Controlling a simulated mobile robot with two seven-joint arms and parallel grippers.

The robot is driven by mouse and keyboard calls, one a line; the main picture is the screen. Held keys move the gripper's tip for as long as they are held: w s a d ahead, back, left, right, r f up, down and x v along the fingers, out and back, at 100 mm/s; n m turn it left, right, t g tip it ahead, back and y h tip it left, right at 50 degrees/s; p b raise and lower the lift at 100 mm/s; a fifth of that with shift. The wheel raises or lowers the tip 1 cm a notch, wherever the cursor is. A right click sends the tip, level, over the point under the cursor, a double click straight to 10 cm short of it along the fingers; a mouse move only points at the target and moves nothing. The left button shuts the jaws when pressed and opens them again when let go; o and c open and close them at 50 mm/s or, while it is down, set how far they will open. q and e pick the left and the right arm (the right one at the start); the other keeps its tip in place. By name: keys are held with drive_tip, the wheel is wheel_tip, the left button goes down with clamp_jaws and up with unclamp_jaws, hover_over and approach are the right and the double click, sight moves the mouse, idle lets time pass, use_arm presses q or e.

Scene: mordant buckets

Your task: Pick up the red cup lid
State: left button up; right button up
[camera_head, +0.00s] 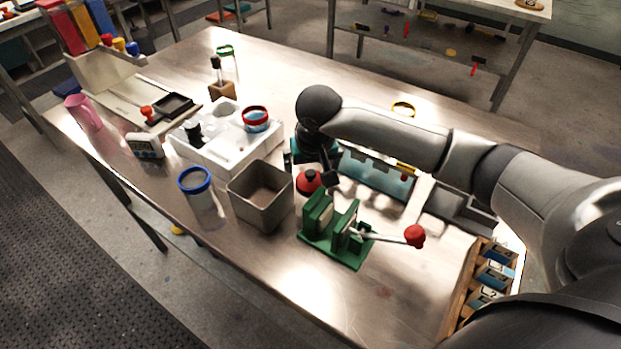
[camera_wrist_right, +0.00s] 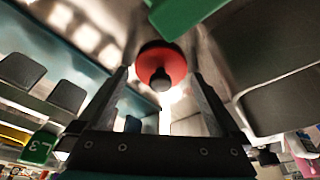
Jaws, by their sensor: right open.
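The red cup lid (camera_head: 308,181), a red disc with a black knob, sits on the metal table between the grey square bin and the green clamp. In the right wrist view the lid (camera_wrist_right: 161,62) shows its knob towards the camera, between the fingers and beyond them. My right gripper (camera_head: 322,178) is just above and beside the lid in the head view, partly hiding it. In the wrist view its fingers (camera_wrist_right: 160,82) are apart with nothing held. Whether they touch the lid cannot be told. My left gripper is not in view.
The green clamp (camera_head: 333,233) with a red-knobbed lever (camera_head: 414,236) stands close in front. The grey square bin (camera_head: 260,198) and blue-rimmed jar (camera_head: 197,183) are left. A teal rack (camera_head: 376,176) stands behind; a white tray (camera_head: 222,152) is further left. The front table edge is clear.

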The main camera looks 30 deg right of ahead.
drive_tip(key=c, duration=1.2)
drive_tip(key=shift+o, duration=0.2)
